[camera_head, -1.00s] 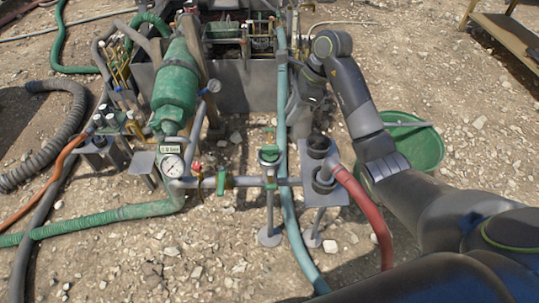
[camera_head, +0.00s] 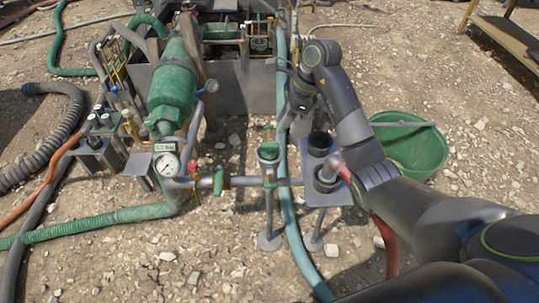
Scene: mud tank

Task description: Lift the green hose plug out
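I cannot surely single out the green hose plug. A green-collared upright fitting (camera_head: 268,152) stands on the horizontal pipe left of the grey stand, and a ribbed green hose (camera_head: 110,217) runs in from the left. The grey stand (camera_head: 318,190) has two dark round sockets, and a red hose (camera_head: 344,174) meets the nearer one. My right arm comes in from the right, bends over, and its gripper (camera_head: 298,108) points down behind the stand, beside the teal hose (camera_head: 283,120). Its fingertips are too small and dark to read. My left gripper is out of view.
A green tub (camera_head: 418,150) stands on the gravel right of my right arm. A green cylinder (camera_head: 172,90), pressure gauge (camera_head: 167,165) and valves crowd the left. A grey metal tank (camera_head: 245,88) stands behind. Gravel in front is mostly clear.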

